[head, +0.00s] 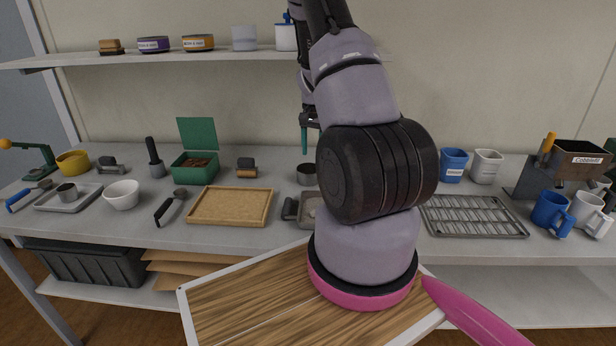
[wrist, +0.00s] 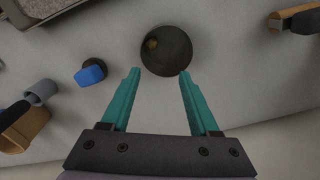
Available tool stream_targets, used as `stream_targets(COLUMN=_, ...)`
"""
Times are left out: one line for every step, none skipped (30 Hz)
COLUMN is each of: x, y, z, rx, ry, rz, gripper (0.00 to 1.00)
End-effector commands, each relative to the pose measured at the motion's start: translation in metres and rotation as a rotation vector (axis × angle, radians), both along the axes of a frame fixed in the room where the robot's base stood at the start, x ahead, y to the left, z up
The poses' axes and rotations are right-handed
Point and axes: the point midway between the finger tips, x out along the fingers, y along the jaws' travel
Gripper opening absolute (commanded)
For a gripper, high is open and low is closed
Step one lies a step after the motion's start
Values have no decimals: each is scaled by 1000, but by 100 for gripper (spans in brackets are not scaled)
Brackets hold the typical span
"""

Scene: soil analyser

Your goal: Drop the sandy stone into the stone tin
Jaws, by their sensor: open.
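My gripper (head: 304,140) hangs above the back of the bench in the head view, its teal fingers pointing down. In the wrist view my gripper (wrist: 157,85) is open, with nothing between its fingers. A round, dark grey tin (wrist: 172,62) lies just beyond the fingertips in the wrist view. It also shows as a small metal tin (head: 306,175) below my gripper in the head view, partly hidden by my arm. A small sandy-brown lump (wrist: 152,44), likely the sandy stone, shows inside the tin near its edge. No label on the tin is readable.
A wood-backed brush (head: 247,168) and a green soil box (head: 194,165) stand left of the tin. A wooden tray (head: 231,206) lies in front. A wire rack (head: 472,216) and cups (head: 453,165) are on the right. A shelf (head: 190,58) runs above the bench.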

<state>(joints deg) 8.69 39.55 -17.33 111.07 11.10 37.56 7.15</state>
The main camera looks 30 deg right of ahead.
Motion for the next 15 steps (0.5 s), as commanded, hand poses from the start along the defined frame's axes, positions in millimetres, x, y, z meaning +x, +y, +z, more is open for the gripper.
stream_targets(x=1, y=0, z=12, rx=-1, ry=-4, rz=1, gripper=62)
stream_targets(x=1, y=0, z=18, rx=-2, ry=-5, rz=1, gripper=62)
stream_targets(x=1, y=1, z=26, rx=-1, ry=-4, rz=1, gripper=62)
stream_targets(x=1, y=3, z=29, rx=-1, ry=-3, rz=3, gripper=62)
stream_targets(x=2, y=12, z=27, rx=0, ry=0, rz=7, gripper=62)
stream_targets(x=4, y=20, z=27, rx=0, ry=0, rz=8, gripper=62)
stream_targets(x=4, y=26, z=27, rx=0, ry=0, rz=6, gripper=62)
stream_targets(x=5, y=33, z=27, rx=0, ry=0, rz=7, gripper=62)
stream_targets(x=6, y=40, z=27, rx=0, ry=0, rz=6, gripper=62)
stream_targets(x=6, y=46, z=26, rx=0, ry=0, rz=6, gripper=62)
stream_targets(x=6, y=52, z=26, rx=0, ry=0, rz=6, gripper=62)
stream_targets(x=7, y=61, z=26, rx=0, ry=0, rz=7, gripper=62)
stream_targets(x=7, y=66, z=26, rx=0, ry=0, rz=6, gripper=62)
stream_targets(x=8, y=73, z=26, rx=0, ry=0, rz=8, gripper=62)
stream_targets(x=8, y=80, z=26, rx=0, ry=0, rz=7, gripper=62)
